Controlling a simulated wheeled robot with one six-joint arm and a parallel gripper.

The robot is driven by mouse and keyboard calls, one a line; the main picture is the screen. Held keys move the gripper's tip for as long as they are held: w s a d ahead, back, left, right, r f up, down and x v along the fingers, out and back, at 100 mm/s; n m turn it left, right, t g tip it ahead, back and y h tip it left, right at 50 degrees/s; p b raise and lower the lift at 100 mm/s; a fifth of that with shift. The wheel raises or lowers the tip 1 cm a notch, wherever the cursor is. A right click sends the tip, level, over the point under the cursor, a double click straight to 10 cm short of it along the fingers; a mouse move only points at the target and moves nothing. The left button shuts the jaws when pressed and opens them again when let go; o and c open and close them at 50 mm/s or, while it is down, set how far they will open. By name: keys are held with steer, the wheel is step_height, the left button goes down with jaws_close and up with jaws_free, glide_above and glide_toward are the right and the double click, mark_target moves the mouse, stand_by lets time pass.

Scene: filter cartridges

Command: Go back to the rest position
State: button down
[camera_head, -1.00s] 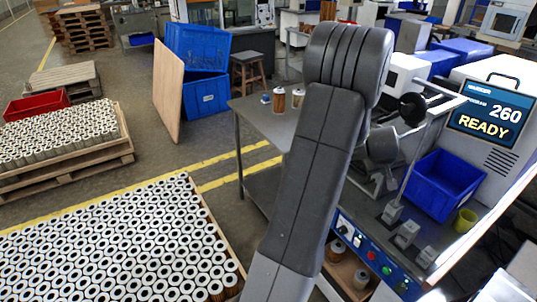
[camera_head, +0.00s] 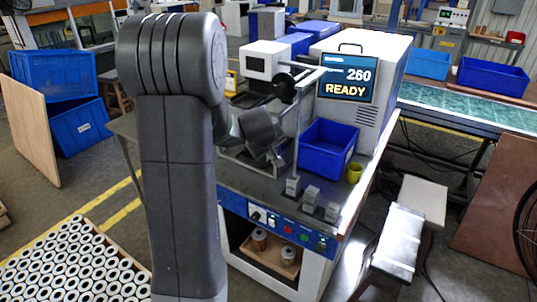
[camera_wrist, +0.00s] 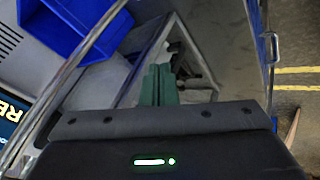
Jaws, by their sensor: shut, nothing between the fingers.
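My gripper (camera_wrist: 158,86) shows in the wrist view as two green fingers close together, with nothing between them. Its fingers point toward a grey metal frame, and I cannot tell how far off that is. In the head view my arm stands tall at the left of centre, and the fingers are not clearly visible there. My wrist is near the test bench (camera_head: 240,185), in front of the machine. Its screen (camera_head: 347,79) reads 260 READY.
Two cartridges (camera_head: 259,239) sit on the shelf below. Many cartridges (camera_head: 70,265) fill a crate at lower left. A stool (camera_head: 397,245) stands right, and a conveyor (camera_head: 468,108) runs behind.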

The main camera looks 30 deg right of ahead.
steer(key=v, duration=0.6)
steer(key=shift+s+d+r, duration=0.15)
steer(key=shift+s+d, duration=0.15)
steer(key=shift+s, duration=0.2)
